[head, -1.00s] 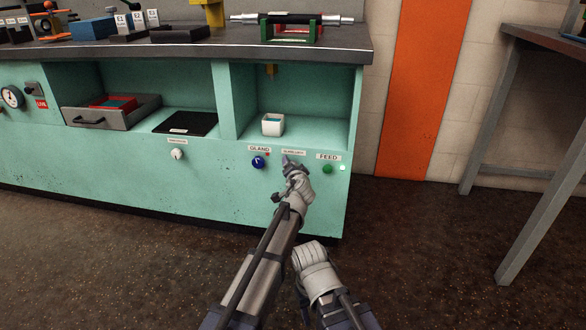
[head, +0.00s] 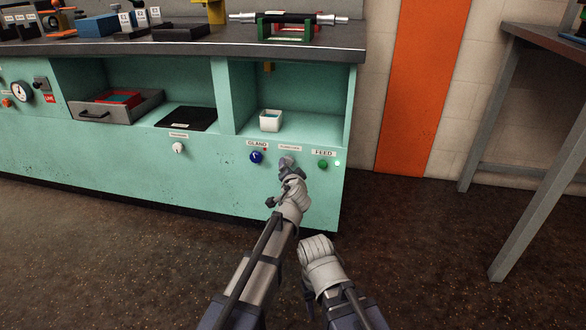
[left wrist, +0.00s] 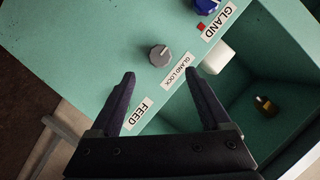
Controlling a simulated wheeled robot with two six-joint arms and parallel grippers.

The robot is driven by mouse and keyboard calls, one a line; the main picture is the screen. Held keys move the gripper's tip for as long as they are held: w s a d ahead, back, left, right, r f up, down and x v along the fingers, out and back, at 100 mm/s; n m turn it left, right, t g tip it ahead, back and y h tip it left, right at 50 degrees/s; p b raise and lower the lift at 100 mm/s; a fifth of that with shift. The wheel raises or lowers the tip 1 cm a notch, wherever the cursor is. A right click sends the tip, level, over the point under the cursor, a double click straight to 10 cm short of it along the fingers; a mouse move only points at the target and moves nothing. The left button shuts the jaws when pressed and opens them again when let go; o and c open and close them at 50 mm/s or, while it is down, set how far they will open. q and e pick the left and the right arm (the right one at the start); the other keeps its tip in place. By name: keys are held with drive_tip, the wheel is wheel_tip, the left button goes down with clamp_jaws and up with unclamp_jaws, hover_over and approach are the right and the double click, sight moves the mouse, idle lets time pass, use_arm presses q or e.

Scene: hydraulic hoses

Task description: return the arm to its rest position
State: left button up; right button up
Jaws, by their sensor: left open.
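My left gripper (head: 287,164) is at the end of the arm that reaches up toward the green cabinet front. In the left wrist view (left wrist: 160,80) its two dark fingers are apart with nothing between them. A grey knob (left wrist: 159,55) by the GLAND LOCK label lies just beyond the fingertips, with a visible gap.
The cabinet front (head: 110,160) also bears a blue GLAND knob (head: 256,157) and a green FEED button (head: 322,164). A white box (head: 270,121) stands in the open compartment. A grey table (head: 490,170) is at the right. Dark floor (head: 420,250) lies open between.

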use_arm(q)
drive_tip(key=s+a+f+n+g+y, duration=0.2)
drive_tip(key=s+a+f+n+g, duration=0.5)
drive_tip(key=s+a+f, duration=0.6)
drive_tip(key=s+a+f+n+g+h, duration=0.15)
drive_tip(key=s+g, duration=0.25)
drive_tip(key=s, duration=0.6)
drive_tip(key=s+f+g+h, duration=0.2)
drive_tip(key=s+g, duration=0.1)
drive_tip(key=s, duration=0.6)
drive_tip(key=s+d+r+m+y+p, duration=0.1)
drive_tip(key=s+d+r+p, duration=0.1)
drive_tip(key=d+r+p, duration=0.35)
drive_tip(key=s+d+r+m+g+p, duration=0.1)
drive_tip(key=s+d+r+m+p, duration=0.1)
drive_tip(key=r+p, duration=0.6)
drive_tip(key=s+d+r+m+y+p, duration=0.1)
drive_tip(key=s+d+r+p, duration=0.1)
drive_tip(key=d+r+p, duration=0.35)
wheel_tip(320, 180, up, 37)
drive_tip(key=a+p, duration=0.2)
drive_tip(key=p, duration=3.4)
drive_tip(key=shift+f, duration=0.2)
drive_tip(key=shift+w+h, duration=0.1)
drive_tip(key=shift+h, duration=0.15)
